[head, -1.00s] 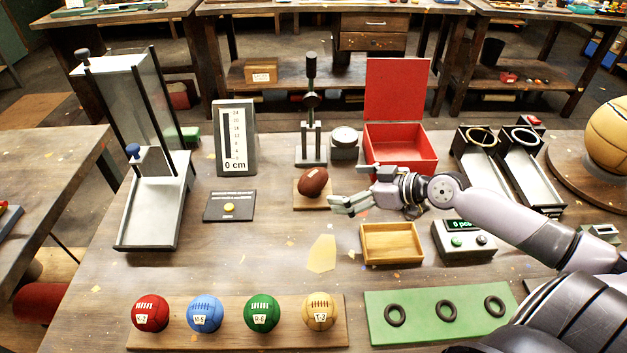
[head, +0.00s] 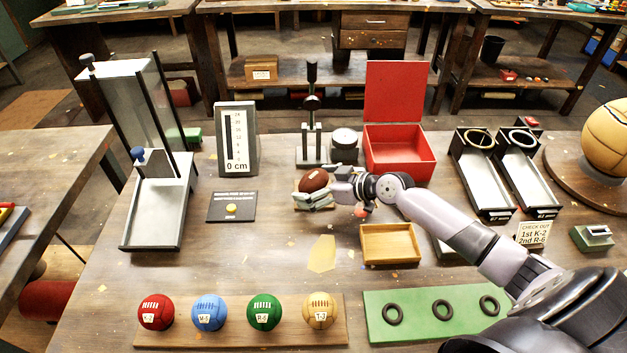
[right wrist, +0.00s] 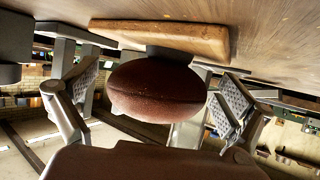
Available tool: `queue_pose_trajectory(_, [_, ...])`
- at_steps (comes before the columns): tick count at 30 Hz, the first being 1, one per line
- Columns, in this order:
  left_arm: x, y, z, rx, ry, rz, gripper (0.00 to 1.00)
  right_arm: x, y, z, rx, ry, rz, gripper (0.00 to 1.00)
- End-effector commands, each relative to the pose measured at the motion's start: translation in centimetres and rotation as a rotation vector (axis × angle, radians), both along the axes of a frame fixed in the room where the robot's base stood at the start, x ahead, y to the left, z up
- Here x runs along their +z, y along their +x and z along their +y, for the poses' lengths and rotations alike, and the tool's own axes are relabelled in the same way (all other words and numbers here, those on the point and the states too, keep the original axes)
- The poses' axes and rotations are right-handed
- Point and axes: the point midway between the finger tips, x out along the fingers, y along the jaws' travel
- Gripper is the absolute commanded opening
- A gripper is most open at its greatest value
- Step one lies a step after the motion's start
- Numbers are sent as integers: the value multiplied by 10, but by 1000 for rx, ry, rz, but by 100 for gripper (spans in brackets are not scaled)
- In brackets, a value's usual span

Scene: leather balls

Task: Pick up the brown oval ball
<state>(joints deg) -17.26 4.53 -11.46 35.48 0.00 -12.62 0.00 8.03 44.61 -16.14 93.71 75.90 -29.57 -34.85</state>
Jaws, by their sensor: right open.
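The brown oval ball (head: 314,180) sits on a small wooden board at the back middle of the table. It also shows in the right wrist view (right wrist: 158,90), upside down, on a short dark support under which the wooden board (right wrist: 190,38) lies. My right gripper (head: 314,199) is open at the ball. In the right wrist view its two padded fingers stand on either side of the ball, with gaps visible between pads and ball. In the head view the fingers hide most of the board. My left gripper is not in view.
A red open box (head: 400,150) and a press-like stand (head: 311,140) are behind. A wooden tray (head: 390,259) lies in front of my right arm. Red, blue, green and tan balls rest on a front board (head: 235,341). A black panel (head: 232,215) is to the left.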

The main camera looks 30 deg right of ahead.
Motion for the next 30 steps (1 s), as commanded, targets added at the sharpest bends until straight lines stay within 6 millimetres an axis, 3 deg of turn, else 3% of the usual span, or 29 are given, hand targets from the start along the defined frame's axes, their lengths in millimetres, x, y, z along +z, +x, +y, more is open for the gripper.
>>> queue_pose_trajectory(5, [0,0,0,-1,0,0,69,-1,0,0,0,-1,1,98])
queue_pose_trajectory(27, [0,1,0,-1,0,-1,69,0,-1,0,0,1,0,49])
queue_pose_trajectory(30, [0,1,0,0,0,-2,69,0,0,0,0,1,-1,46])
